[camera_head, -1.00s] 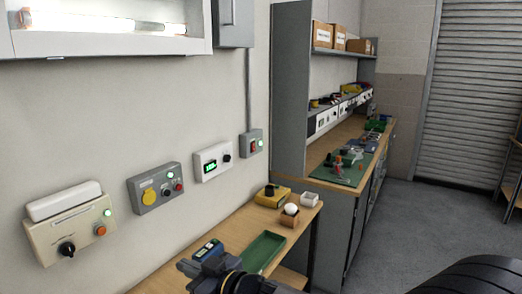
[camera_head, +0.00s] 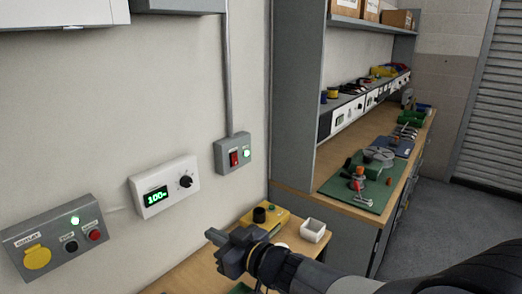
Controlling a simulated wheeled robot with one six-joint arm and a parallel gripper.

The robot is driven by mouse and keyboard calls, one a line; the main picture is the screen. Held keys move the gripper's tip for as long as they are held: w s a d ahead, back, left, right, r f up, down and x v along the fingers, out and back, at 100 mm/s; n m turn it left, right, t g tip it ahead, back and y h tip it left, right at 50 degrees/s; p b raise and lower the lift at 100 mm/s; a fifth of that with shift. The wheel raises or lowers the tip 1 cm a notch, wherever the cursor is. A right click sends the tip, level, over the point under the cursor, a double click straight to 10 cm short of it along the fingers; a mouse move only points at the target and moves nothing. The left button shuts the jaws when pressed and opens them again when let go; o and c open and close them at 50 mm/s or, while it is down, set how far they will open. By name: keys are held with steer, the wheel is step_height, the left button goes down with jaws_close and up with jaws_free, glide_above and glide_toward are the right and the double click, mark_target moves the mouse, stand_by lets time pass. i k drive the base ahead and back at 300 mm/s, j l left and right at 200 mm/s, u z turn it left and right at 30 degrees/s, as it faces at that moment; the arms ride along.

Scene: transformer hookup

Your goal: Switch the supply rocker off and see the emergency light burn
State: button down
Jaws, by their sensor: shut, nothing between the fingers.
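A grey switch box (camera_head: 221,160) is on the wall left of the tall cabinet. My gripper (camera_head: 217,249) is shut and empty, low in front of the wall over the small bench, below and apart from the switch box. No emergency light can be made out in the current view; the cream wall unit with the white cover at far left earlier is out of frame.
A white panel (camera_head: 165,187) with a knob reads about 100. A grey outlet box (camera_head: 54,236) has a lit green lamp. A yellow box (camera_head: 271,219) and white tray (camera_head: 313,230) stand on the small bench. A cabinet (camera_head: 297,100) and long workbench stand right.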

mark_target(234, 159)
steer(key=i+l, duration=0.75)
steer(key=i, duration=0.2)
